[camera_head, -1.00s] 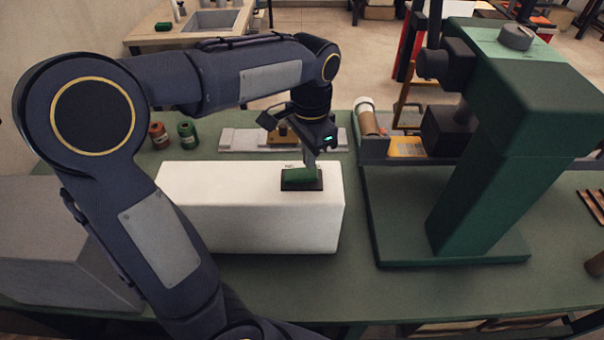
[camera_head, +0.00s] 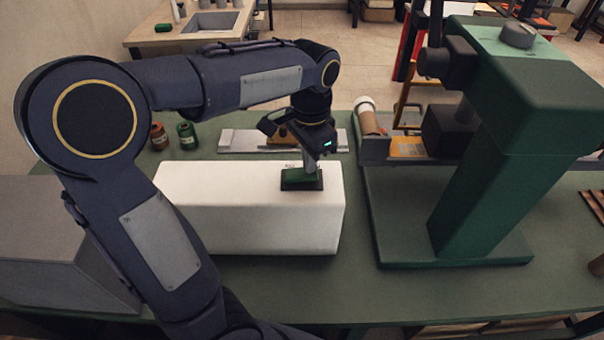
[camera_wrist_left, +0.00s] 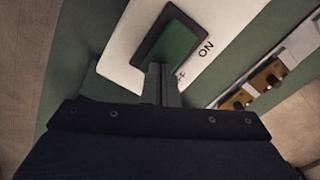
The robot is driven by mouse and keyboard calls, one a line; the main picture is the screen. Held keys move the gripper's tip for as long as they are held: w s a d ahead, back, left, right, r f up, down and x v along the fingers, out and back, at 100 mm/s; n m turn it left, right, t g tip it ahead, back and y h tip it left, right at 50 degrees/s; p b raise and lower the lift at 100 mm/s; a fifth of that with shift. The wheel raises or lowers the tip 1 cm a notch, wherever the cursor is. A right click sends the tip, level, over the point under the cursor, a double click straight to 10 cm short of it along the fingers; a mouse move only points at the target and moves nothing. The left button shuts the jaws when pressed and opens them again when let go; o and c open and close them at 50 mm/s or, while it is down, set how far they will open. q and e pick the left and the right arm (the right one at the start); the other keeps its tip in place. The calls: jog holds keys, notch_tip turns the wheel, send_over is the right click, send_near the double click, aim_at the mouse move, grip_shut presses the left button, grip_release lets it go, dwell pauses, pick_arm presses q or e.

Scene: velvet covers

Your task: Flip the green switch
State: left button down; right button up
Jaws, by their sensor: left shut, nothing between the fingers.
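The green switch (camera_head: 299,175) is a rocker in a dark frame on top of a white box (camera_head: 240,235), toward the box's right end. It also shows in the left wrist view (camera_wrist_left: 172,42), with "ON" and part of another label printed beside it. My left gripper (camera_head: 313,168) is shut and empty. Its fingertips (camera_wrist_left: 160,72) are at the switch's edge and overlap the rocker in the wrist view. I cannot tell whether they touch it. My right gripper is not in view.
A large green machine (camera_head: 490,160) stands right of the white box. A grey box (camera_head: 60,250) is at the left. Red and green spools (camera_head: 187,136) and a metal rail with brass parts (camera_head: 240,140) lie behind. The green table (camera_head: 420,295) is clear in front.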

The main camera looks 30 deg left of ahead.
pick_arm(q)
jog(key=shift+f+b, duration=0.3)
jog(key=shift+f, duration=0.2)
notch_tip(320, 180, up, 7)
jog(key=p, duration=0.6)
jog(key=shift+r+p, duration=0.1)
jog(key=shift+p, duration=0.2)
dwell(0.4)
jog(key=s+d+f+n+t+h, duration=0.2)
jog(key=s+n, duration=0.1)
jog(key=s, duration=0.5)
jog(key=s+d+f+n+t+h+b, duration=0.1)
jog(key=s+d+n+t, duration=0.1)
jog(key=s, duration=0.7)
jog(key=shift+f+n+t+h, duration=0.4)
jog(key=shift+n+t, duration=0.4)
jog(key=shift+n, duration=0.4)
